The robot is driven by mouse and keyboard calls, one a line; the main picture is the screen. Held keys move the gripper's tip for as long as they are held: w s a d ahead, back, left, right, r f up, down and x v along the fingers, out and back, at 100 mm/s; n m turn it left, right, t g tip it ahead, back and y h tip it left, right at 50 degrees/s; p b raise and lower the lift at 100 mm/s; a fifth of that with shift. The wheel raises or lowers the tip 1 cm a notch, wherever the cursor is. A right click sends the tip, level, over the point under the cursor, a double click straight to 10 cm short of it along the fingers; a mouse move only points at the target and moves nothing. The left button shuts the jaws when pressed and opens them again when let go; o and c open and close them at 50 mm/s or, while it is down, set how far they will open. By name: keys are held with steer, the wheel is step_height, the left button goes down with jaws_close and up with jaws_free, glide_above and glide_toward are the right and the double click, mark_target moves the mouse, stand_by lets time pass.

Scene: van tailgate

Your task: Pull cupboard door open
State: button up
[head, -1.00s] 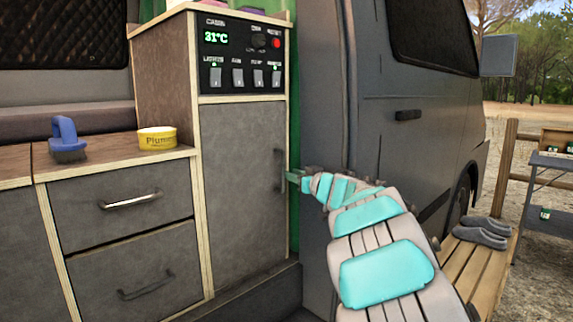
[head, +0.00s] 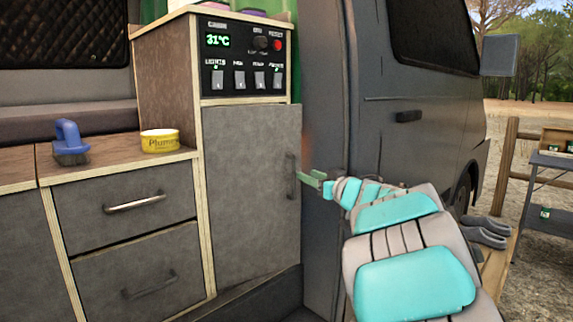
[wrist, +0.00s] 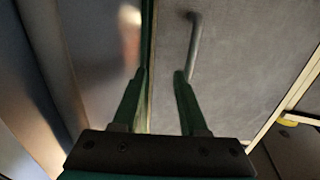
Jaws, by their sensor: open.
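The grey cupboard door (head: 245,190) under the control panel stands slightly ajar, its right edge swung out past the cabinet frame. Its dark vertical handle (head: 290,175) is near that edge. My gripper (head: 312,180) is at the door's right edge, level with the handle. In the wrist view my gripper (wrist: 160,74) is open with nothing clamped. The door's edge line runs between the fingertips, and the right fingertip is by the lower end of the handle (wrist: 193,45). I cannot tell whether a finger touches the door. The cupboard's inside is hidden.
Drawers (head: 125,204) stand left of the door, with a blue-handled brush (head: 69,142) and a yellow tin (head: 160,141) on top. The van's grey body (head: 405,90) rises close on the right. A bench with grey slippers (head: 484,232) is behind my arm.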

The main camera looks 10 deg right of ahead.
steer(key=shift+s+d, duration=0.25)
steer(key=shift+s, duration=0.2)
stand_by(0.4)
steer(key=v, duration=0.8)
steer(key=shift+r, duration=0.1)
